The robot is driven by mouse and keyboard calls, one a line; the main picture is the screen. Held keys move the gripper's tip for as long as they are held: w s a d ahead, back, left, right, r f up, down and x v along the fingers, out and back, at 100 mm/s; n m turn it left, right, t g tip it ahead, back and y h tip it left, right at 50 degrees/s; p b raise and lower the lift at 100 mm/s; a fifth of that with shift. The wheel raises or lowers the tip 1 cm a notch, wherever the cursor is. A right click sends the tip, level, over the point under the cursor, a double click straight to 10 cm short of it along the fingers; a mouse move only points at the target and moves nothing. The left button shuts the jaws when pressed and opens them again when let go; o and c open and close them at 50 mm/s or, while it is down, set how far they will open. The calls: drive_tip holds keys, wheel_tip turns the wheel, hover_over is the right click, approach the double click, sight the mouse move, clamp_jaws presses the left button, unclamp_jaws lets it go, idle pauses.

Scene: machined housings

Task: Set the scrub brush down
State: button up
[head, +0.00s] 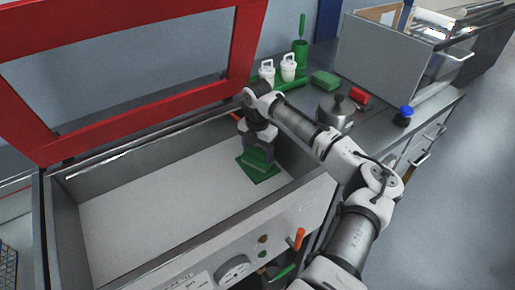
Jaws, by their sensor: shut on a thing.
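My gripper (258,154) points down inside the right end of the open tub, with its fingers shut on a green piece, the scrub brush (259,157). The brush is small in the picture and partly covered by the fingers, so its shape and bristles cannot be made out. A flat dark green square (257,174) is directly beneath it, on or just above the tub's pale floor (150,205). I cannot tell whether the brush touches this square or is part of it.
The tub's red-framed lid (240,50) stands raised behind. The bench to the right holds a green caddy with white bottles (288,70), a green block (325,80), a red block (359,96), a metal pot (336,113) and a blue-capped bottle (403,116). The tub's left and middle are clear.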

sight(258, 149)
drive_tip(key=shift+f, duration=0.15)
drive_tip(key=o, duration=0.9)
drive_tip(key=shift+o, duration=0.2)
wheel_tip(258, 149, up, 12)
drive_tip(key=b, duration=0.3)
